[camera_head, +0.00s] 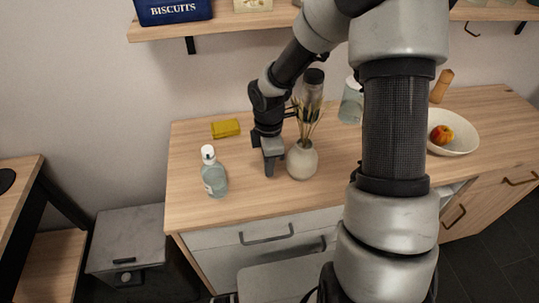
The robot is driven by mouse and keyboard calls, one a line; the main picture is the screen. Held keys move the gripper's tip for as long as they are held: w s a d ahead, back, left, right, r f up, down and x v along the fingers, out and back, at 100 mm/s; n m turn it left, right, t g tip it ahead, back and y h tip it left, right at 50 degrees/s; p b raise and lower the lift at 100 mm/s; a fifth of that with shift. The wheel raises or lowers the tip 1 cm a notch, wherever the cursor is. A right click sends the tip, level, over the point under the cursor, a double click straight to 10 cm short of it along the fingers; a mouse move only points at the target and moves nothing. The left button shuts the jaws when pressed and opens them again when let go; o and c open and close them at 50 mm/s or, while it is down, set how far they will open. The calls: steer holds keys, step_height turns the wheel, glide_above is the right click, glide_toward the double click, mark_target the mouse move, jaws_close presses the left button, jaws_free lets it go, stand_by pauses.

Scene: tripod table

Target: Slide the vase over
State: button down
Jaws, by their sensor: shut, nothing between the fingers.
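A round pale vase (302,161) with dried stems stands upright on the wooden counter (239,204), near its front edge. My gripper (269,173) points down just left of the vase, low over the counter. Its fingers are shut and hold nothing. The gripper is very close to the vase's left side; I cannot tell whether they touch. The stems rise beside my wrist and partly overlap a dark-topped bottle behind.
A clear bottle with a white cap (214,175) stands left of my gripper. A yellow block (225,128) lies behind it. A glass jar (351,102) and a dark-topped bottle (313,85) stand behind the vase. A white bowl (461,138) with fruit is at right, beyond my arm.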

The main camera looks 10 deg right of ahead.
steer(key=shift+d+f, duration=0.25)
steer(key=shift+d, duration=0.75)
steer(key=shift+d+f, duration=0.2)
steer(key=shift+d, duration=0.75)
steer(key=shift+p, duration=0.3)
steer(key=d+p, duration=0.2)
steer(key=d, duration=0.7)
steer(key=d+p, duration=0.3)
steer(key=d, duration=0.6)
steer(key=d+p, duration=0.3)
steer(key=d, duration=0.7)
steer(key=shift+w, duration=0.3)
